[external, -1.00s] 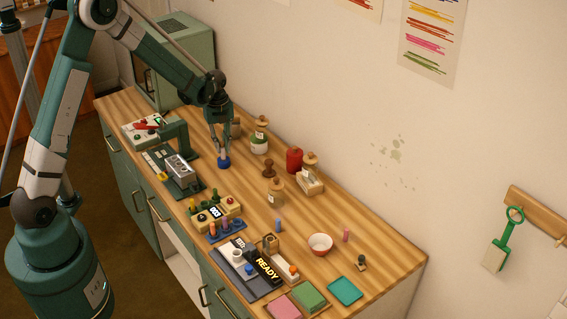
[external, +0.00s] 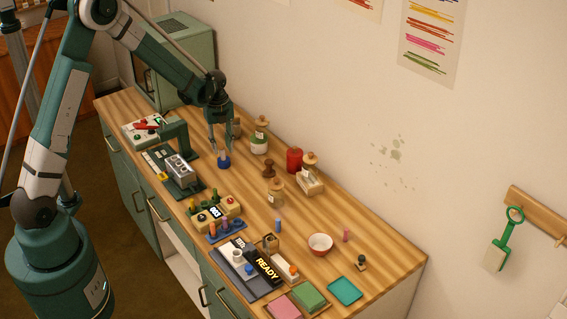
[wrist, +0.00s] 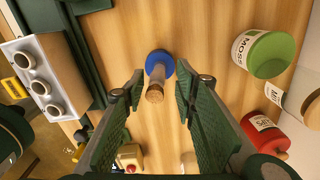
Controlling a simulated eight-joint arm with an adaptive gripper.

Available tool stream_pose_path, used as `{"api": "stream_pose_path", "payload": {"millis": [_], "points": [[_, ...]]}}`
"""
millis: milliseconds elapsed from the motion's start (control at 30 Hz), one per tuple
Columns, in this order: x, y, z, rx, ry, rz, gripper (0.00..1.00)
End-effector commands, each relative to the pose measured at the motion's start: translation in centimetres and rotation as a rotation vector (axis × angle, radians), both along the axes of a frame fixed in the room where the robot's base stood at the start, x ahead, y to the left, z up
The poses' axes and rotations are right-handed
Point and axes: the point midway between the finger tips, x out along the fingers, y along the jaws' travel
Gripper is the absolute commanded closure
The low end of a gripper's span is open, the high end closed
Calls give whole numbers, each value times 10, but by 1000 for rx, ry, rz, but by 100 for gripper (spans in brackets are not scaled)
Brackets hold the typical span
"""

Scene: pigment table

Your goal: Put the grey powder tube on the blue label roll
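The blue label roll (external: 224,163) lies on the wooden table below my gripper. It also shows in the wrist view as a blue disc (wrist: 152,58). The grey powder tube (wrist: 157,76), with a cork end (wrist: 155,94), stands on the roll, looking upright. Its lower end meets the blue disc; exactly how it is seated there is hidden. My gripper (external: 221,146) is above the roll. In the wrist view my gripper (wrist: 157,88) is open, with one finger on each side of the tube and visible gaps between fingers and tube.
A grey block with round holes (external: 181,169) and a dark green stand (external: 177,136) are to the left.

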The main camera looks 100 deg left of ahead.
Motion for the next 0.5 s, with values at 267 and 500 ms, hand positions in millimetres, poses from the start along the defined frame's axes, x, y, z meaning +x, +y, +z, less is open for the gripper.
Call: {"api": "stream_pose_path", "payload": {"millis": [267, 500], "points": [[0, 0, 22, 0, 0, 0, 71], [-1, 0, 54, 0, 0, 0, 71]]}}
